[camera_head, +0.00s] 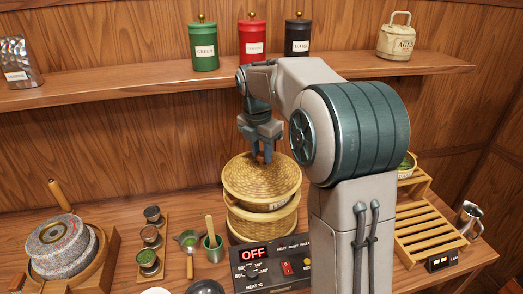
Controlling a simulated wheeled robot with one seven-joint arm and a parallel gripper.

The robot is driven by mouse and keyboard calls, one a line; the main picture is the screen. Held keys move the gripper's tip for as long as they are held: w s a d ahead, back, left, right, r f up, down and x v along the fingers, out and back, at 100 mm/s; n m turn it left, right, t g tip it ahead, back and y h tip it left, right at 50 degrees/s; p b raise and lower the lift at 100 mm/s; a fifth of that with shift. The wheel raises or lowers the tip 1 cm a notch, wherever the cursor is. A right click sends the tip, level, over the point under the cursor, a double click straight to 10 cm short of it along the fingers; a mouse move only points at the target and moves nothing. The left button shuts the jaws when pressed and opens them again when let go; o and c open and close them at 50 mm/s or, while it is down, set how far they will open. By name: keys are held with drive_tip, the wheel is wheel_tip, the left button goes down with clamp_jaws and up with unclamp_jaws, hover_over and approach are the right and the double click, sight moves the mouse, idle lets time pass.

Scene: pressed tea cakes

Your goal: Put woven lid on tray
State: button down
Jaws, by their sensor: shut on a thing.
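The round woven lid (240,184) is straw-coloured and tilted toward the camera, over a round woven basket (262,230) at the centre of the counter. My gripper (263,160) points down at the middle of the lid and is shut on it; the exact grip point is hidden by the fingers. A band between lid and basket shows a pale label; I cannot tell whether lid and basket touch. A slatted wooden tray (427,236) stands at the right, partly behind my arm.
A heater box with an OFF display (253,253) stands in front of the basket. A stone mill (62,246) is at the left, with small cups (150,236) and a green cup (212,247) between. A metal jug (468,220) is at the far right. A shelf with canisters (252,43) runs behind.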

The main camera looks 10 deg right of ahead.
sight(258, 157)
drive_tip(key=shift+f, duration=0.6)
drive_tip(key=c, duration=1.1)
unclamp_jaws()
wheel_tip(258, 157, up, 12)
drive_tip(key=a, duration=0.1)
drive_tip(key=shift+s+d+f+m+t+y, duration=0.2)
drive_tip(key=shift+s+f+m+t, duration=0.3)
drive_tip(key=shift+s+f+m, duration=2.9)
drive_tip(key=shift+s+d+f+m+t+y, duration=0.35)
drive_tip(key=shift+s+f+m, duration=0.9)
drive_tip(key=shift+s+m, duration=4.25)
drive_tip(key=shift+s+a+f+m+t+y, duration=0.1)
drive_tip(key=shift+s+f+m+t, duration=0.55)
drive_tip(key=shift+s+f+m, duration=2.75)
drive_tip(key=shift+m, duration=0.4)
drive_tip(key=s+r, duration=0.2)
drive_tip(key=s, duration=0.1)
drive_tip(key=shift+s+r, duration=0.1)
drive_tip(key=shift+s, duration=0.1)
